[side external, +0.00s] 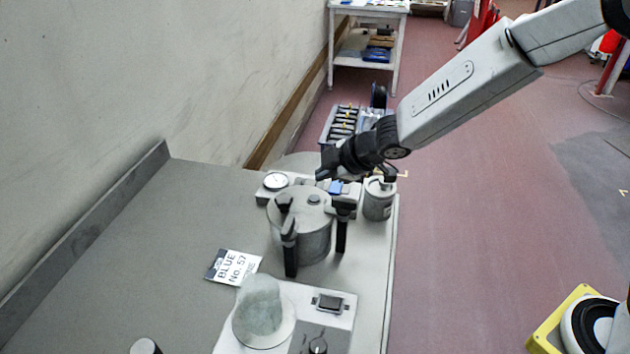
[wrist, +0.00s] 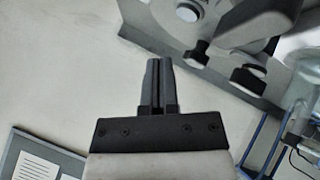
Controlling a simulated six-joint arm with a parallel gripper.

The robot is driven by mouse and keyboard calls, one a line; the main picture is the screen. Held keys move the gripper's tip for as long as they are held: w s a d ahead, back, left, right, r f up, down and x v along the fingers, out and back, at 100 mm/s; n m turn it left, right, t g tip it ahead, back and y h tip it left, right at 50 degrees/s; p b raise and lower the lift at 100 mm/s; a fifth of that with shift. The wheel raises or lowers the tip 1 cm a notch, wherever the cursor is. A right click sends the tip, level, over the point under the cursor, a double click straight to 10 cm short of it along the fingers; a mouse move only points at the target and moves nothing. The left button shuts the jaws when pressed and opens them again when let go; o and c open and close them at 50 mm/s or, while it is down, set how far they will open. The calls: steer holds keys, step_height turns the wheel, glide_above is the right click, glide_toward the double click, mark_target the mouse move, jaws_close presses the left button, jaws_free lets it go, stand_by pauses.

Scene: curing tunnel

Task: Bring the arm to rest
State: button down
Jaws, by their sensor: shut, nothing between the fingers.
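My gripper (wrist: 160,70) shows in the wrist view with its two dark fingers together and nothing between them. In the side external view, my dark wrist end (side external: 328,172) is above the far part of the grey bench (side external: 190,215), close over the lidded grey pot (side external: 310,238). The exact gap between them cannot be told. Behind the fingers in the wrist view is a plain pale surface.
Near the pot stand a round dial (side external: 276,181), a grey canister (side external: 378,200) and a "BLUE No. 57" card (side external: 234,267). A translucent dome (side external: 262,305) sits on a pale-plated device (side external: 335,325) in front. The bench's left part is clear beside the wall.

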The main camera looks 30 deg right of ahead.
steer(key=s+d+f+m+g+h, duration=0.1)
steer(key=s+d+m+g+h, duration=0.1)
steer(key=s+d+m, duration=0.5)
steer(key=s+d+f+m+g+h, duration=0.1)
steer(key=s+d+m+g, duration=0.2)
steer(key=s+d+m, duration=0.4)
steer(key=s+d, duration=0.1)
steer(key=s, duration=0.7)
steer(key=shift+g+h, duration=0.3)
steer(key=shift+h, duration=0.1)
steer(key=shift+w, duration=0.15)
steer(key=w+a+r+n+g, duration=0.1)
steer(key=w+a+r, duration=0.2)
steer(key=w+a, duration=0.5)
steer(key=w+a+r+n+g, duration=0.1)
steer(key=w+a+r+n, duration=0.1)
steer(key=w+a, duration=0.6)
steer(key=shift+w+a+r+g, duration=0.15)
steer(key=shift+w+r+g, duration=0.25)
steer(key=shift+w, duration=3.2)
